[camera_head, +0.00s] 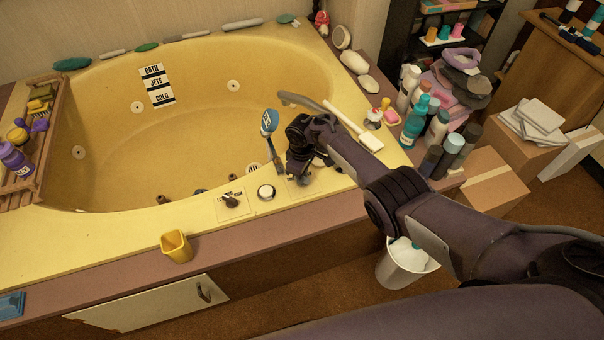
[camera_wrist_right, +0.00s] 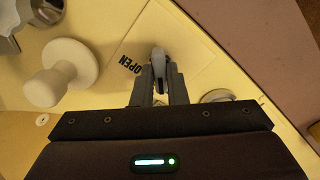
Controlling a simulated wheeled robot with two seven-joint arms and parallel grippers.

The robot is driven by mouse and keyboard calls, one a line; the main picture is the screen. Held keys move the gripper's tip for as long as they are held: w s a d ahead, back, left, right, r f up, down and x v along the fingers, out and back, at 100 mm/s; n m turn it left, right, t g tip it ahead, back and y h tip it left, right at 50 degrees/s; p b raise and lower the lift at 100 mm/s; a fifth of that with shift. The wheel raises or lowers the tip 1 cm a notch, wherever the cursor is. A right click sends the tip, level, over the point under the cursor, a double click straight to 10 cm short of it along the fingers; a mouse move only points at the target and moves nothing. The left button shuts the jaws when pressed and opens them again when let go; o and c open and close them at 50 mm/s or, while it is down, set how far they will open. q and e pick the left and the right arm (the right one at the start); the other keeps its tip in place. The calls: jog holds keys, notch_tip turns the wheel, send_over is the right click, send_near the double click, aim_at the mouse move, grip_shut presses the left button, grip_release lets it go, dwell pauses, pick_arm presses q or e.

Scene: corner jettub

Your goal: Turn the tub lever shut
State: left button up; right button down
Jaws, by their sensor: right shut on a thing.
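The tub lever (camera_wrist_right: 158,58) is a small dark grey handle on a pale plate (camera_wrist_right: 195,38) printed OPEN, on the yellow tub's front rim. In the right wrist view it stands between the fingers of my right gripper (camera_wrist_right: 158,76), which is shut on it. In the head view my right gripper (camera_head: 298,175) reaches down to this plate and hides most of the lever. How far the lever is turned is hard to tell. My left gripper is not in view.
A white round knob (camera_head: 266,192) and another lever plate (camera_head: 232,201) sit left of my gripper. A yellow cup (camera_head: 176,246) is on the front ledge. Several bottles (camera_head: 415,118) crowd the right corner. The yellow tub (camera_head: 190,80) is empty.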

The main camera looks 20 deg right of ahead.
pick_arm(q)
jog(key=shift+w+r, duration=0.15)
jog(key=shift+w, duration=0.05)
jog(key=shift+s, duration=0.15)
pick_arm(e)
jog(key=c, duration=1.4)
grip_release()
jog(key=shift+c, duration=0.2)
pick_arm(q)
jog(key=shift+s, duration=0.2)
pick_arm(e)
jog(key=shift+r, duration=0.1)
